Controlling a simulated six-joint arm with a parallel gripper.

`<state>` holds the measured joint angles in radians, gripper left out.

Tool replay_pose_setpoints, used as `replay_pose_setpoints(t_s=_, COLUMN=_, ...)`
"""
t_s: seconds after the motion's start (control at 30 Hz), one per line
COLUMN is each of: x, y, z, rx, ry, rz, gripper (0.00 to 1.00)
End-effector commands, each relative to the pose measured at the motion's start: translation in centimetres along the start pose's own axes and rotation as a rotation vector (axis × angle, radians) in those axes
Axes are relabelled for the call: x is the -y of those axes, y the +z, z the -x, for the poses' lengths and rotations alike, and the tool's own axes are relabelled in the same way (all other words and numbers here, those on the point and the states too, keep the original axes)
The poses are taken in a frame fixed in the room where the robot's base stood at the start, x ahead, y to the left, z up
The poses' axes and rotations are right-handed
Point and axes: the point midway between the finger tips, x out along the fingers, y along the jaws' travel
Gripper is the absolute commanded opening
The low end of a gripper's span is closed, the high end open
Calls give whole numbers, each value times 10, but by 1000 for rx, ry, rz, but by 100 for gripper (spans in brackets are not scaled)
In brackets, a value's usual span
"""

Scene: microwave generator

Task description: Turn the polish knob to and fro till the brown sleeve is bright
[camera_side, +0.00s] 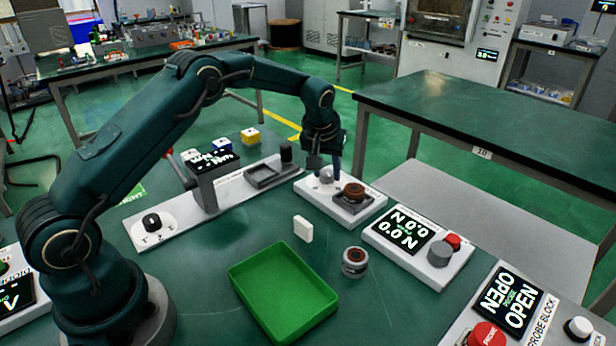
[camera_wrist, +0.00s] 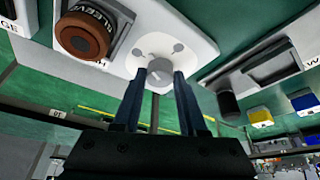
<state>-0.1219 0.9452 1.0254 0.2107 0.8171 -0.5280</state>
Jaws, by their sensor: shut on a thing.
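The brown sleeve (camera_side: 353,191) sits on the right part of a white polish block (camera_side: 329,205) and looks dull brown. In the wrist view the sleeve (camera_wrist: 84,32) is at the upper left. The grey polish knob (camera_side: 326,175) is on the same block, left of the sleeve. It also shows in the wrist view (camera_wrist: 160,70), between the fingertips. My gripper (camera_side: 326,165) reaches down over the knob and is shut on it; the wrist view shows its two dark fingers (camera_wrist: 160,82) on either side. The fingers hide part of the knob in the side view.
A green tray (camera_side: 283,292), a white block (camera_side: 303,229) and a round grey-and-red part (camera_side: 355,262) lie in front. A force readout unit (camera_side: 419,240) stands right of the polish block. A dark post (camera_side: 286,152) and a slotted fixture (camera_side: 270,174) stand to its left.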

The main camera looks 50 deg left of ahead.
Motion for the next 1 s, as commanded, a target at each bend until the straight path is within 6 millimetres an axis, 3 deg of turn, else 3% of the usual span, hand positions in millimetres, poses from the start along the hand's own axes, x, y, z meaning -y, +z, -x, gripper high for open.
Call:
replay_pose_setpoints(t_s=0.37, x=2, y=0, z=0, rx=3, ry=70, rz=-170, gripper=0)
replay_pose_setpoints(t_s=1.0, x=6, y=-2, z=-1, rx=2, ry=298, rz=-713, gripper=0)
